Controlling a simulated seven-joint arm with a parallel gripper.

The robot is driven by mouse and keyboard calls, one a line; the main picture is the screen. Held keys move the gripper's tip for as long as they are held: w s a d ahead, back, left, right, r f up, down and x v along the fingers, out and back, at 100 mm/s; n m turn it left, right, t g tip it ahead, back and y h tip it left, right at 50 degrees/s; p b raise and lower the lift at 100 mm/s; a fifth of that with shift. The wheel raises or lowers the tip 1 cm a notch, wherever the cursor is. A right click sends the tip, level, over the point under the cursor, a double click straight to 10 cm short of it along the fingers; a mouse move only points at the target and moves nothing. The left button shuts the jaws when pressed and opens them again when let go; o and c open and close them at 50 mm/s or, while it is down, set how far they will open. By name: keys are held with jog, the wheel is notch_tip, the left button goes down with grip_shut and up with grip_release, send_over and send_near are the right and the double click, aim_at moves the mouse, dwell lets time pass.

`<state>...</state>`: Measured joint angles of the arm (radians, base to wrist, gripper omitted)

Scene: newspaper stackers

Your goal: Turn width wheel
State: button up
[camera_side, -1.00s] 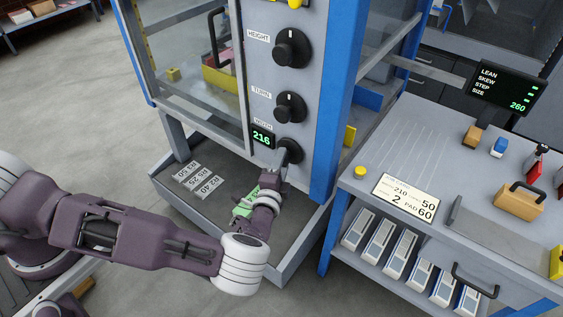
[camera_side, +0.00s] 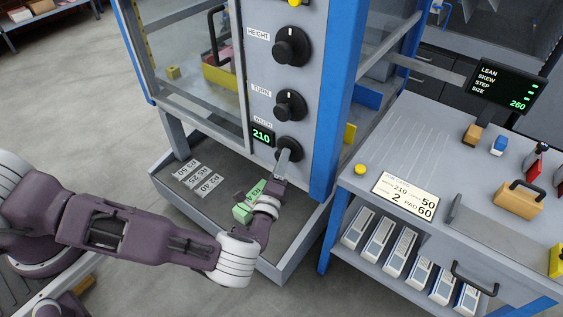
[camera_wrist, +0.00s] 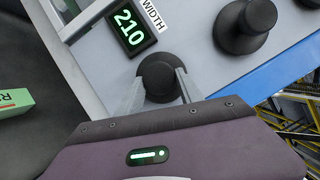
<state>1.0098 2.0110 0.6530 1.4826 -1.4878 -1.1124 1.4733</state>
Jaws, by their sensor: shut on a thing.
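The black width wheel (camera_side: 289,149) is the lowest knob on the grey machine panel. It also shows in the wrist view (camera_wrist: 160,76). My gripper (camera_side: 286,157) is shut on the wheel, with one finger on each side of it in the wrist view (camera_wrist: 160,90). The green width display (camera_side: 262,136) beside the wheel reads 210. The job card (camera_side: 405,195) on the bench shows 210, 50, 2 and PAD 60.
The turn knob (camera_side: 290,105) and height knob (camera_side: 291,47) sit above the wheel. A green block (camera_side: 249,203) lies on the tray beside my wrist. Grey number plates (camera_side: 198,178) lie further left. The blue post (camera_side: 338,120) stands to the right.

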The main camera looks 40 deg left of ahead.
jog(key=shift+d, duration=0.1)
jog(key=o, duration=1.3)
jog(key=v, duration=0.7)
